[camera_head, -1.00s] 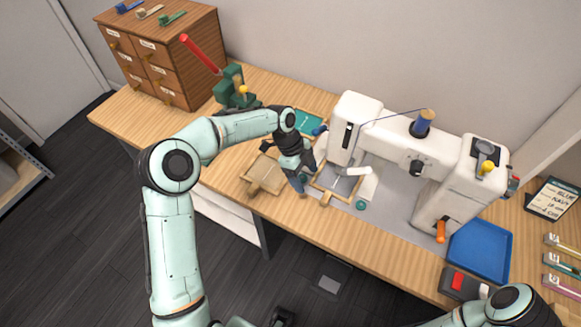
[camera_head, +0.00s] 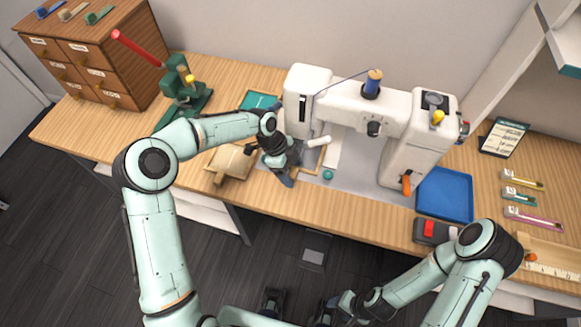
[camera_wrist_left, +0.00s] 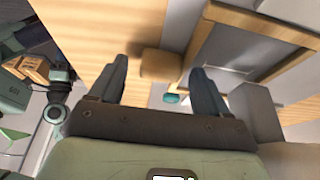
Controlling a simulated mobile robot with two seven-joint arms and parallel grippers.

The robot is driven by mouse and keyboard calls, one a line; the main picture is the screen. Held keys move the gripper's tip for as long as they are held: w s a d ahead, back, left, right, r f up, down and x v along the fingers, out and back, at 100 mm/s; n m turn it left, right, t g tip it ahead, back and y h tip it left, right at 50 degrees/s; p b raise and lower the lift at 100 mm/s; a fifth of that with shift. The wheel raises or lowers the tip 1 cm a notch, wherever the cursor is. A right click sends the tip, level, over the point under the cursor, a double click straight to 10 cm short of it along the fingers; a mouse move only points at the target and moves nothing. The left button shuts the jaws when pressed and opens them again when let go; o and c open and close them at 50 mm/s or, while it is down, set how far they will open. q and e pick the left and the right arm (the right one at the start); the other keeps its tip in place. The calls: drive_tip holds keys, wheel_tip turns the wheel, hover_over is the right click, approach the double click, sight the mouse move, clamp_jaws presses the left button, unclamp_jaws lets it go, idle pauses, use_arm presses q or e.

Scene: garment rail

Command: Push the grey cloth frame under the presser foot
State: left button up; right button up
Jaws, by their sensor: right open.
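The grey cloth frame (camera_head: 311,168) is a wooden frame lying on the table at the left end of the white sewing machine (camera_head: 385,118). My left gripper (camera_head: 286,180) is low at its near left side and hides part of it. In the left wrist view, the open fingers (camera_wrist_left: 160,88) stand apart, with the frame's wooden handle (camera_wrist_left: 160,64) beyond and between their tips. The grey cloth (camera_wrist_left: 236,48) shows inside the border. I cannot make out the presser foot. My right gripper (camera_head: 330,306) is open and empty, low in front of the table.
A teal disc (camera_head: 328,174) is near the frame's right side. A blue tray (camera_head: 445,194) and a red-buttoned box (camera_head: 435,231) are right of the machine. The front table strip between is clear.

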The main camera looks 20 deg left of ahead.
use_arm(q)
drive_tip(key=c, duration=0.9)
drive_tip(key=o, duration=1.3)
drive_tip(key=shift+c, duration=0.2)
drive_tip(key=v, duration=0.7)
drive_tip(key=shift+r, duration=0.3)
drive_tip(key=shift+a, duration=0.1)
